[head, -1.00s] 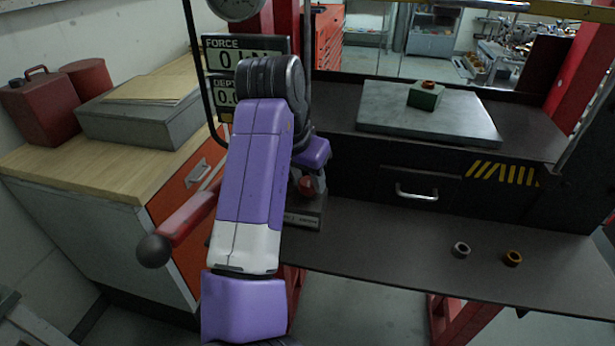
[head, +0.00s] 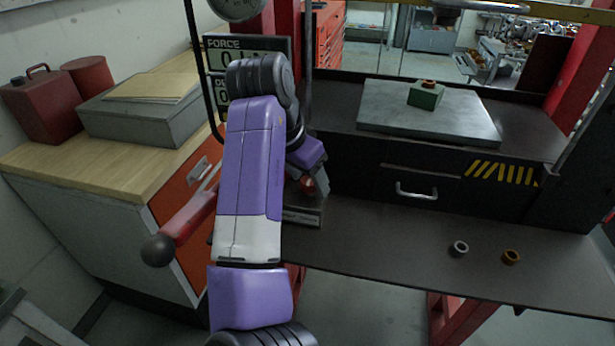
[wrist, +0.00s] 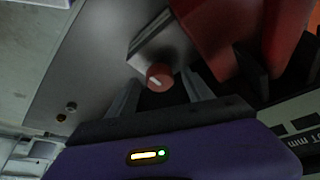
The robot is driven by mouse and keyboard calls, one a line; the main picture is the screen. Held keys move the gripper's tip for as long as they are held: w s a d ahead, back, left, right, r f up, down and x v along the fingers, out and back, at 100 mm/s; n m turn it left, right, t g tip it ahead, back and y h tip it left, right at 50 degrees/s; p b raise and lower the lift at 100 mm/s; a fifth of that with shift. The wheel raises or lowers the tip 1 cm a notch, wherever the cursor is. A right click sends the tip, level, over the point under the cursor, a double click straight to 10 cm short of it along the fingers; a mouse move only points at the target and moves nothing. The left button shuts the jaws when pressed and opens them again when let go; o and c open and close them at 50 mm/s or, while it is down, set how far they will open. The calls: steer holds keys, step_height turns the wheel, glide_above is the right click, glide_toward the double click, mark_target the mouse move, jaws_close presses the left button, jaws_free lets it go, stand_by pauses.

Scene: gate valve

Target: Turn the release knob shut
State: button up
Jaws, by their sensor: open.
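The release knob (wrist: 159,77) is small and red with a white line on its face, in the wrist view. It sits at the end of a grey metal block (wrist: 160,45). My gripper (wrist: 162,92) is open, with one finger to each side below the knob. The knob lies roughly in line with the gap between the fingers; I cannot tell how far off in depth, and no contact shows. In the head view the knob (head: 308,186) shows in part beside my purple wrist, and my arm hides most of the block and the fingers.
A red lever with a black ball end (head: 158,250) sticks out left of my arm. A FORCE display (head: 222,45) stands behind it. A dark bench (head: 390,235) carries two small rings (head: 511,257) at right. A grey plate (head: 390,120) bears a green block (head: 426,95).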

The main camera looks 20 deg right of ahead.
steer(key=v, duration=0.7)
steer(key=shift+a+r+b, duration=0.15)
steer(key=shift+r+b, duration=0.2)
steer(key=shift+b, duration=0.1)
steer(key=shift+s, duration=0.1)
